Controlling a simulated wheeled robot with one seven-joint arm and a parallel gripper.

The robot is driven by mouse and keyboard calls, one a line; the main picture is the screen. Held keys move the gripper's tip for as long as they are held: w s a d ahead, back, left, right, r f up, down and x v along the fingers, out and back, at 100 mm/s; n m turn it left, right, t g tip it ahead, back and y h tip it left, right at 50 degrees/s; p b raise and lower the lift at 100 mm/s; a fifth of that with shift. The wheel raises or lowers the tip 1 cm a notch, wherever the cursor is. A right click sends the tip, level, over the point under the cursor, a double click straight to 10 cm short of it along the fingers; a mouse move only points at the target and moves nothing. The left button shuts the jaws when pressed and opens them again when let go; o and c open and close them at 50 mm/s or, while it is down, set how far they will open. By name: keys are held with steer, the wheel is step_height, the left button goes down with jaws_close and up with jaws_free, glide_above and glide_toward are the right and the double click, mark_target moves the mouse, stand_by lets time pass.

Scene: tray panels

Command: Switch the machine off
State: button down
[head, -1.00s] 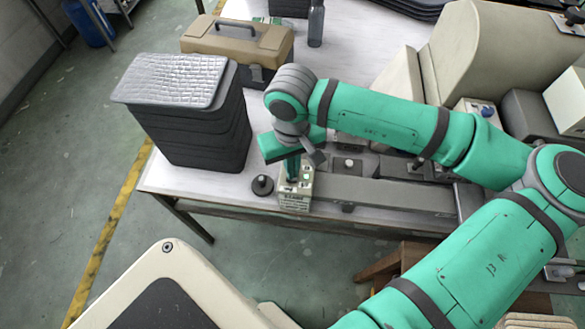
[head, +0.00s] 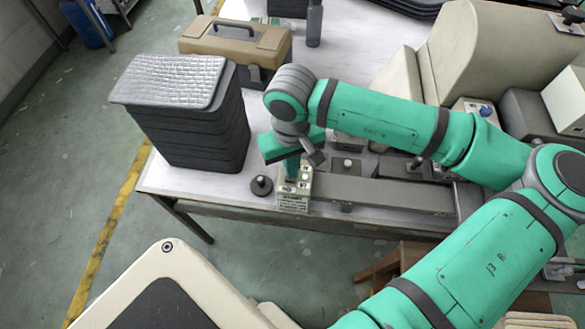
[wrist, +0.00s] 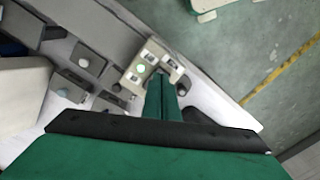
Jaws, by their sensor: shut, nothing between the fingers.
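A small beige control box (head: 294,193) stands at the front edge of the table, at the end of a long grey beam. A round green button (wrist: 141,68) glows on its top face, beside small white labels; the glow also shows in the head view (head: 305,177). My gripper (wrist: 158,76) is shut and empty. It points down at the box, its fingertips at the panel beside the green button. Whether they touch it I cannot tell. The fingers hide part of the panel, including whatever control lies under them. In the head view my gripper (head: 291,174) is over the box's left part.
A black round knob (head: 261,186) stands just left of the box. A tall stack of dark trays (head: 200,135) is further left, with a tan toolbox (head: 236,40) behind. A grey box with a pale button (head: 346,167) is right of my gripper. The beam (head: 380,193) runs right.

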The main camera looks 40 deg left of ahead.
steer(key=shift+s+a+f, duration=0.1)
steer(key=shift+a+f, duration=0.05)
steer(key=shift+f, duration=0.45)
stand_by(0.5)
steer(key=shift+r, duration=3.5)
